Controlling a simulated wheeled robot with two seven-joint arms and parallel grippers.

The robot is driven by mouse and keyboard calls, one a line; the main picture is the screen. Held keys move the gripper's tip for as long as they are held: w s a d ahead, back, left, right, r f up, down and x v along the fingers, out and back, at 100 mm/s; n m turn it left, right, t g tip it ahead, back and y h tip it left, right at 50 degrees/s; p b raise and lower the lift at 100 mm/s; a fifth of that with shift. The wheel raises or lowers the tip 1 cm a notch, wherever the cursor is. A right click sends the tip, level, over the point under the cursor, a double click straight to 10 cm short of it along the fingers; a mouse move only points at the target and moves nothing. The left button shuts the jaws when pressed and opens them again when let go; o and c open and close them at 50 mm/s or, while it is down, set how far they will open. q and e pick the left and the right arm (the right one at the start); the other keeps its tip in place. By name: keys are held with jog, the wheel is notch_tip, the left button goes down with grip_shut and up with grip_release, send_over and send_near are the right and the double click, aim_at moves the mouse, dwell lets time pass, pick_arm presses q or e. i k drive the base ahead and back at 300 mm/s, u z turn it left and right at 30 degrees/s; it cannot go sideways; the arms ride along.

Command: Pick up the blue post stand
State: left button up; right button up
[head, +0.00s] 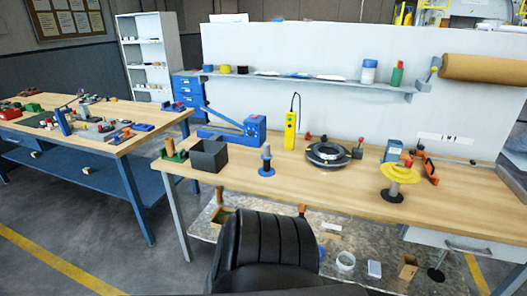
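The blue post stand (266,161) stands upright on the near middle of the wooden workbench.
A yellow device (290,131) stands behind.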

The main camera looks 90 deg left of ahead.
aim_at(266, 170)
jog(key=u, duration=0.8)
jog(key=i, duration=0.75)
jog(key=u, duration=0.9)
